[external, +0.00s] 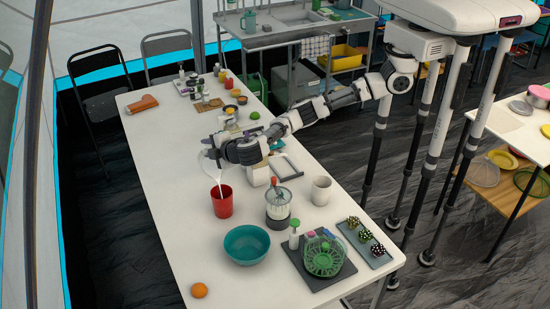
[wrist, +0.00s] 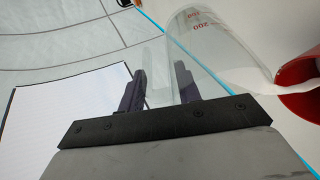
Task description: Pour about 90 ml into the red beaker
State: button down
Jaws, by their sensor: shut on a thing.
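The red beaker (external: 222,206) stands upright on the white table, left of the middle in the external view; part of it shows at the right edge of the wrist view (wrist: 304,108). My gripper (external: 221,151) is shut on a clear measuring beaker (wrist: 205,50) with red markings, "200" among them. The clear beaker is tilted above the red beaker. White liquid (wrist: 262,92) lies at its lip, and a thin white stream runs down to the red beaker in the external view. The level inside the red beaker is hidden.
A green basket (external: 323,256) sits on a dark mat. An orange fruit (external: 199,290) lies at the near end.

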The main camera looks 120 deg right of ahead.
jog(key=shift+r, duration=0.1)
jog(key=shift+d+f+m+y, duration=0.3)
jog(key=shift+d+f+y, duration=0.55)
jog(key=shift+y, duration=0.25)
jog(key=shift+d+f+m+y, duration=0.15)
jog(key=shift+d+f+y, duration=0.4)
jog(key=shift+y, duration=0.25)
jog(key=shift+d+f+m+y, duration=0.15)
jog(key=shift+d+f+y, duration=0.2)
jog(key=shift+f+y, duration=0.4)
jog(key=shift+r, duration=0.1)
jog(key=shift+s+d, duration=0.1)
jog(key=shift+s+d+f+m+y+p, duration=0.1)
jog(key=shift+d+f+m+y+p, duration=0.4)
jog(key=shift+d+f+y, duration=1.4)
jog(key=shift+d+f+m+y+p, duration=0.2)
jog(key=shift+d+f+y+p, duration=0.45)
jog(key=shift+d+f+y, duration=1.3)
jog(key=shift+a+f, duration=0.1)
jog(key=shift+a, duration=0.15)
